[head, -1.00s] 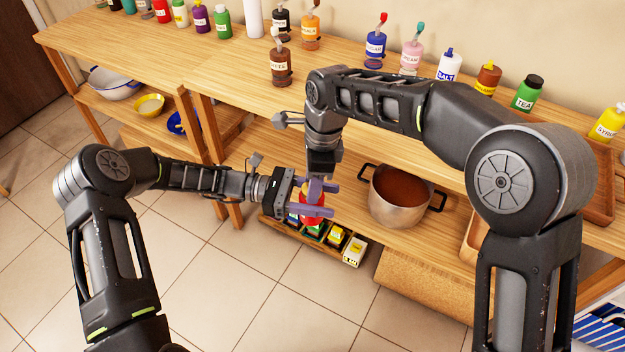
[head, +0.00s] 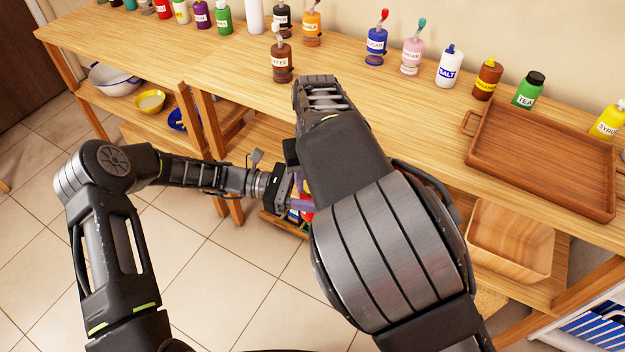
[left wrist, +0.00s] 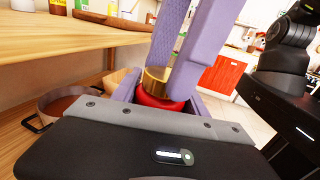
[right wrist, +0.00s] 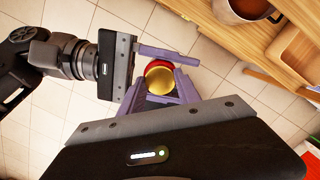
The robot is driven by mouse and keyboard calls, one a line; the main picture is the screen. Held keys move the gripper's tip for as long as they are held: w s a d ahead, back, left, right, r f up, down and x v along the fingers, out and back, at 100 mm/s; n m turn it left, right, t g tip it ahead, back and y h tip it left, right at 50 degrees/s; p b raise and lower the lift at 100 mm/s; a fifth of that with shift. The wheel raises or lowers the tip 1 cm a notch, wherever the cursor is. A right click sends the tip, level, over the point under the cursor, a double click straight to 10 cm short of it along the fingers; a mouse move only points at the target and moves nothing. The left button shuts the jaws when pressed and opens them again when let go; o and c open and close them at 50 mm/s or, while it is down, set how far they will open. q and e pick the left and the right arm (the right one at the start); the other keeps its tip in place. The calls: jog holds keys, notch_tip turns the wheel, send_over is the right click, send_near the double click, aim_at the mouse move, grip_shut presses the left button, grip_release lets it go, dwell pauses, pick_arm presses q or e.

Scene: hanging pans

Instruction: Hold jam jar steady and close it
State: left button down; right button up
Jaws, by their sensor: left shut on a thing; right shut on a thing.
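The jam jar is red with a gold lid on top. In the left wrist view the red jar (left wrist: 160,98) sits between the fingers of my left gripper (left wrist: 162,92), which is shut on its body. The gold lid (left wrist: 156,78) also shows in the right wrist view (right wrist: 160,82), seen from above. The purple fingers of my right gripper (right wrist: 163,90) come down from above and are shut on the lid. In the head view my left gripper (head: 300,202) shows partly, and my right forearm hides the right gripper and most of the jar.
A wooden tray (head: 545,150) and several labelled bottles stand on the counter. A wooden box (head: 510,238) is on the lower shelf. In the right wrist view a pot (right wrist: 245,10) is beside the grippers. Tiled floor (head: 240,300) is open in front.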

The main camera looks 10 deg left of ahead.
jog(key=shift+f, duration=0.1)
jog(key=o, duration=1.3)
jog(key=shift+r, duration=2.4)
jog(key=shift+c, duration=0.4)
